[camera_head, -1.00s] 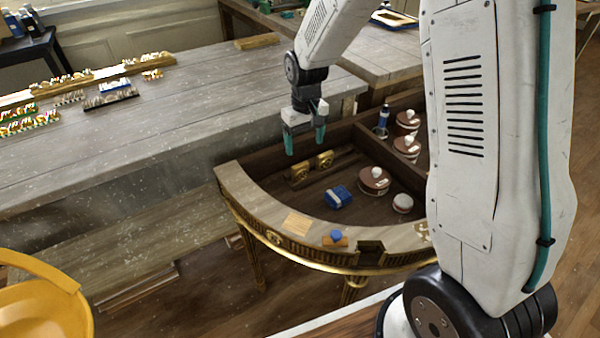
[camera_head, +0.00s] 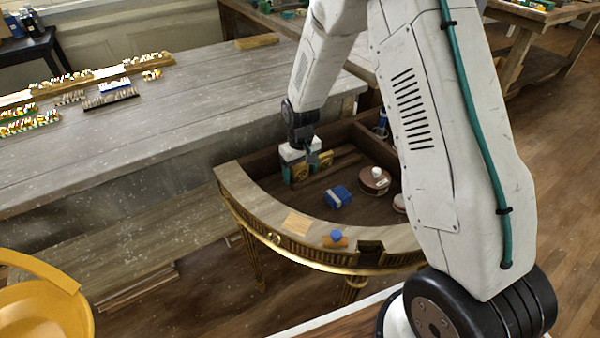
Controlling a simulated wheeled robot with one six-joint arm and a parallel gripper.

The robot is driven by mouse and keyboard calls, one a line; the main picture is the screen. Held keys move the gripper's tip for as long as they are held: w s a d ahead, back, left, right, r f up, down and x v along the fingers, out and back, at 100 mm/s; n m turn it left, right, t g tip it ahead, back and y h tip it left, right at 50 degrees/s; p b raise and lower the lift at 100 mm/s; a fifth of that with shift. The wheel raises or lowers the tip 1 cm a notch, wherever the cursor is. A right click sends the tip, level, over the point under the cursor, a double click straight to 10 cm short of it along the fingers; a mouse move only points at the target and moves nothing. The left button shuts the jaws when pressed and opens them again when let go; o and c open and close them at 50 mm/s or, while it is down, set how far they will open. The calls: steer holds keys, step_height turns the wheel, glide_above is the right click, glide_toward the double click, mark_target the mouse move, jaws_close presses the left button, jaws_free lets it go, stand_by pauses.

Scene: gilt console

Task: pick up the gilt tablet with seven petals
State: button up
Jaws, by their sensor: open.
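Two small gilt tablets stand upright side by side in the open tray of the half-round console (camera_head: 228,181), near its back left. The left gilt tablet (camera_head: 300,172) shows between the teal fingertips of my gripper (camera_head: 300,170). The right gilt tablet (camera_head: 327,158) stands just right of the right fingertip and is partly covered. My gripper is open and low over the left tablet; I cannot tell whether a finger touches it. The petals are too small to count in this view.
A blue box (camera_head: 338,197) and a round brown lidded pot (camera_head: 374,181) stand in the tray to the right. A wooden strip lies behind the tablets. A grey plank table (camera_head: 180,120) adjoins at the left. My arm hides the tray's right part.

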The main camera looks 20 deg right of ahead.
steer(key=c, duration=1.1)
steer(key=shift+o, duration=0.2)
steer(key=shift+r, duration=0.1)
